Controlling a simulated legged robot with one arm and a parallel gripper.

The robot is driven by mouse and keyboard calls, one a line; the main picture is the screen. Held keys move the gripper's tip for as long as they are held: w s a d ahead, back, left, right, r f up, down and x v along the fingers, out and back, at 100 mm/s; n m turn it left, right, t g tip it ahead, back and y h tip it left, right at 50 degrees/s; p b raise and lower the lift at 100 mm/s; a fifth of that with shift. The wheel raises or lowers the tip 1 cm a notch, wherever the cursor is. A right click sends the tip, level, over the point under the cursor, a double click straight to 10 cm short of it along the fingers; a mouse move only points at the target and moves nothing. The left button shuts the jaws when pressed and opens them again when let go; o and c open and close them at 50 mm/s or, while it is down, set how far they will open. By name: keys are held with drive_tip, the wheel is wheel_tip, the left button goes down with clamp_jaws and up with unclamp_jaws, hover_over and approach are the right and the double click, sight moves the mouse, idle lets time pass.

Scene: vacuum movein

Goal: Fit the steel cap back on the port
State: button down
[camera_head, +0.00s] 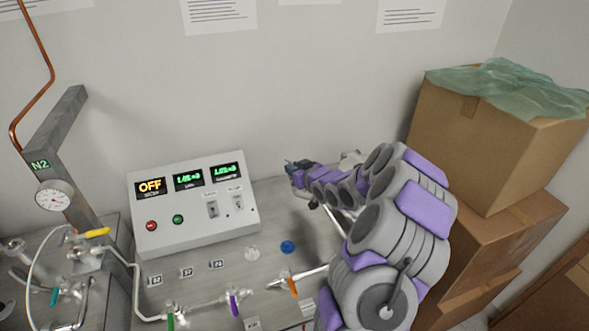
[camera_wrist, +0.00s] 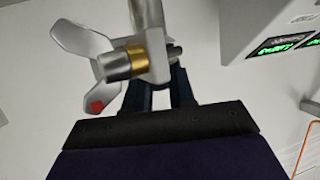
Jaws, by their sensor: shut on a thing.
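My gripper (camera_head: 295,168) is raised in front of the wall, right of the control box. In the wrist view my gripper (camera_wrist: 162,88) has its dark fingers shut on a silver wing-nut clamp (camera_wrist: 152,65) with a brass collar and a red mark on one wing. A pale grey disc (camera_head: 252,253), possibly the steel cap, lies on the bench beside a blue disc (camera_head: 287,247). A steel pipe (camera_head: 312,273) with an orange-handled valve runs right until my arm hides it. I cannot tell which opening is the port.
The grey control box (camera_head: 190,215) with lit displays stands at the back of the steel bench (camera_head: 270,212). Several valves and pipes crowd the front and left. A gauge (camera_head: 54,196) hangs at the left. Stacked cardboard boxes (camera_head: 490,140) stand close right of my arm.

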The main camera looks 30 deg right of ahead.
drive_tip(key=shift+f, duration=0.4)
idle(0.3)
drive_tip(key=c, duration=0.9)
unclamp_jaws()
drive_tip(key=shift+o, duration=0.2)
drive_tip(key=p+v, duration=0.2)
drive_tip(key=v, duration=1.5)
drive_tip(key=shift+s, duration=0.15)
drive_tip(key=shift+a, duration=0.1)
